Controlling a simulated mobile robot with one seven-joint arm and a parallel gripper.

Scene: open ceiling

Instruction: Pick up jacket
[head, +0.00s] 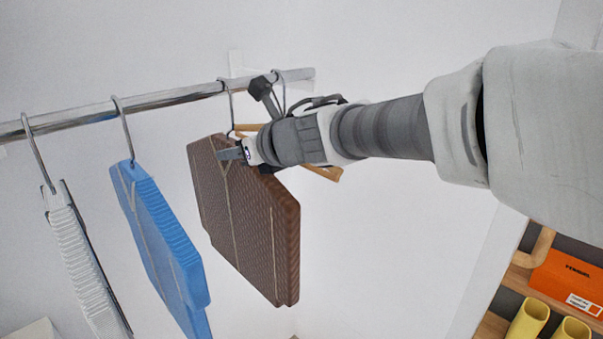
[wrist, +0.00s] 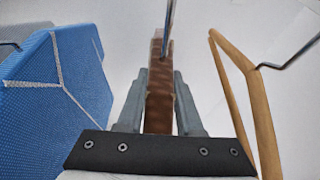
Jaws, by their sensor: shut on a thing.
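A brown jacket (head: 245,220) hangs from a hook on the metal rail. In the head view my gripper (head: 232,153) is at its upper edge, near the hanger hook, and my arm comes in from the right. In the wrist view the brown jacket (wrist: 159,95) stands edge-on between the two grey fingers of my gripper (wrist: 160,100), which are shut on it. The hook rises from its top edge.
A blue garment (head: 160,240) and a white garment (head: 85,265) hang to the left on the rail (head: 165,97). An empty wooden hanger (wrist: 245,85) is close on the right. Shelves with an orange box (head: 570,280) stand at the lower right.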

